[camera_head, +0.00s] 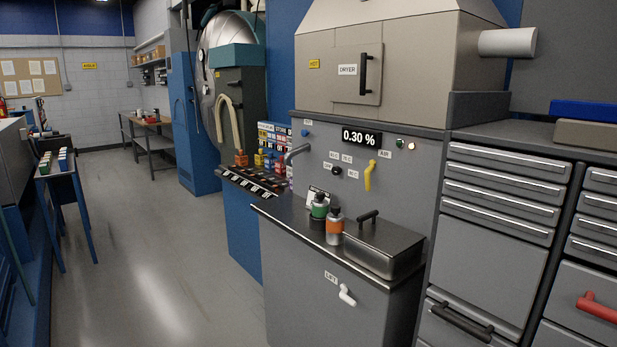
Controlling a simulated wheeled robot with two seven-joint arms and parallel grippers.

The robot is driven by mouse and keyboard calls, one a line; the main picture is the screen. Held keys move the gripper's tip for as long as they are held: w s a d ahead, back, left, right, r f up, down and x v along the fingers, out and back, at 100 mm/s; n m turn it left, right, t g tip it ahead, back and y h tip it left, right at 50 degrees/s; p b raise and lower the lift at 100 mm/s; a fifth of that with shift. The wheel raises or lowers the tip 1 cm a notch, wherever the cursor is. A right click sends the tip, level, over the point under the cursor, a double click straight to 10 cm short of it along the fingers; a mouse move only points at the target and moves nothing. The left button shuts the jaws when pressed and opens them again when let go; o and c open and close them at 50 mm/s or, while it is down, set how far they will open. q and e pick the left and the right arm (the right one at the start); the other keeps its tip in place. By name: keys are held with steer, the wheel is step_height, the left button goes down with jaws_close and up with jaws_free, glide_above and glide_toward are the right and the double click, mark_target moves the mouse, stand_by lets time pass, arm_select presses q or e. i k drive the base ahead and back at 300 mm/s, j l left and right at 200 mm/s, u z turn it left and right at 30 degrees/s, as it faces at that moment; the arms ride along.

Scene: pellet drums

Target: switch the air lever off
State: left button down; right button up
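The air lever (369,176) is a yellow lever on the grey front panel of the dryer, right of centre in the head view. It hangs nearly straight down from its pivot. A small label that seems to read AIR (385,154) is at its upper right. A green light (399,143) and a pale reddish light (411,146) are to the right of the display. Neither of my grippers shows in this view.
Below the lever, a metal ledge holds a green-banded bottle (320,207), an orange-banded bottle (334,227) and a lidded metal box (382,245). A white lift lever (346,295) is lower on the front. Drawers (500,190) stand to the right. The floor (170,260) at left is clear.

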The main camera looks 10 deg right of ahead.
mark_target(368, 172)
steer(key=i+j, duration=0.1)
steer(key=i, duration=0.4)
steer(key=i+j+z, duration=0.1)
steer(key=i, duration=0.35)
steer(key=i+j+z, duration=0.15)
steer(key=i+z, duration=0.25)
steer(key=i+j+z, duration=0.15)
steer(key=z, duration=0.25)
steer(key=i+j+z, duration=0.25)
steer(key=z, duration=0.15)
steer(key=i+j+z, duration=0.15)
steer(key=j+z, duration=0.25)
